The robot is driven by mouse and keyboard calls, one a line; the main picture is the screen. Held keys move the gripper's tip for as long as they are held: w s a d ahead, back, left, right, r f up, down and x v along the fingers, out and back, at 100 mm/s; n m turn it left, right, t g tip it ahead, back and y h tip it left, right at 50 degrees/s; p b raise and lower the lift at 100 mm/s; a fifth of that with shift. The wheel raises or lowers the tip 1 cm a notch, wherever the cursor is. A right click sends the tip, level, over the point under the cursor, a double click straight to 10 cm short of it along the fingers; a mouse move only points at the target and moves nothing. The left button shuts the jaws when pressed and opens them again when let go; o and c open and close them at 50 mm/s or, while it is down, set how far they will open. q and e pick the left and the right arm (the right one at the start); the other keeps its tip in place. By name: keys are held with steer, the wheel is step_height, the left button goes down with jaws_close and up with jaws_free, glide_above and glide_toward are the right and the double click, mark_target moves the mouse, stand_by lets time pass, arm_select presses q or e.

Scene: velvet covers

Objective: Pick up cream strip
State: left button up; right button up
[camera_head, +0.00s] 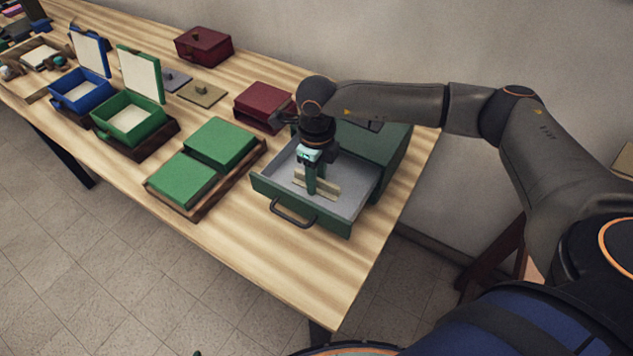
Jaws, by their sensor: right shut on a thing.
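The cream strip (328,187) is inside the open green drawer (300,210) at the right end of the table. My right gripper (313,188) reaches down into the drawer from above, with its fingers shut on the strip. The fingers hide part of the strip. I cannot tell whether the strip touches the drawer's grey floor. My left gripper is not in view.
Green blocks (222,143) lie on a brown tray left of the drawer. Open green (128,118) and blue (82,92) boxes stand farther left. Dark red boxes (203,46) sit along the back. Bare wood (235,232) lies in front of the drawer.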

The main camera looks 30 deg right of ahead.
jaws_close()
steer(key=shift+r, duration=0.1)
